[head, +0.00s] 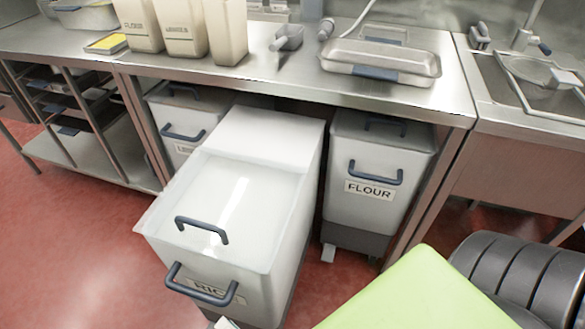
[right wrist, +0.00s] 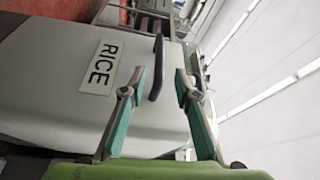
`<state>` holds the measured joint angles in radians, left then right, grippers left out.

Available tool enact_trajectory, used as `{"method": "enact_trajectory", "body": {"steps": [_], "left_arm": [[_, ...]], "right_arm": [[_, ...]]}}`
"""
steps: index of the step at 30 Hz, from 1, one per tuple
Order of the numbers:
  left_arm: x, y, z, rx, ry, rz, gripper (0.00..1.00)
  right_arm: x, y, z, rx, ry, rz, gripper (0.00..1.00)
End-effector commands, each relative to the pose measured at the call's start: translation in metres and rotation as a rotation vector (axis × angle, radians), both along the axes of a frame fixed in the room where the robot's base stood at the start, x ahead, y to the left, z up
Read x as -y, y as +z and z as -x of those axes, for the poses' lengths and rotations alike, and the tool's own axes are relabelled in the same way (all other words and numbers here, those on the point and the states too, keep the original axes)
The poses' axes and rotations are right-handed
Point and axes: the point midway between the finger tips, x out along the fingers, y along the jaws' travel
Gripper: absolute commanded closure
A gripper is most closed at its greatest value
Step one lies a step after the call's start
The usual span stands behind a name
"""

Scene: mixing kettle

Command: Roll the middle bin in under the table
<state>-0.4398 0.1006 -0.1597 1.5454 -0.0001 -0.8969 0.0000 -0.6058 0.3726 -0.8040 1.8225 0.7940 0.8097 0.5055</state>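The middle bin (head: 235,215), labelled RICE, stands pulled out from under the table (head: 250,70). Its clear lid has a dark handle (head: 202,230), and a second dark handle (head: 205,287) is on its front. In the right wrist view the RICE bin (right wrist: 60,100) shows sideways with its front handle (right wrist: 157,68). My right gripper (right wrist: 160,75) is open, with its teal-padded fingers on either side of that handle. A gap shows between the handle and the right-hand finger. My left gripper is not in view.
A FLOUR bin (head: 375,185) stands under the table right of the middle bin, and another bin (head: 185,125) stands at left. Open space lies between them. A shelf unit (head: 75,120) is farther left. Red floor (head: 75,240) is clear at left.

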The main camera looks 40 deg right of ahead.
Motion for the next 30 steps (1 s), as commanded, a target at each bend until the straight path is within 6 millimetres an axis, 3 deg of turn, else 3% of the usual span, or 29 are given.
{"method": "enact_trajectory", "body": {"steps": [26, 30], "left_arm": [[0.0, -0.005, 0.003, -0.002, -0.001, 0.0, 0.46], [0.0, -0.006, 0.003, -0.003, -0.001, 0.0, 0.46]], "right_arm": [[-0.029, 0.008, -0.104, 0.003, -0.002, 0.002, 0.71], [-0.029, 0.007, -0.103, 0.0, 0.0, 0.004, 0.71]]}}
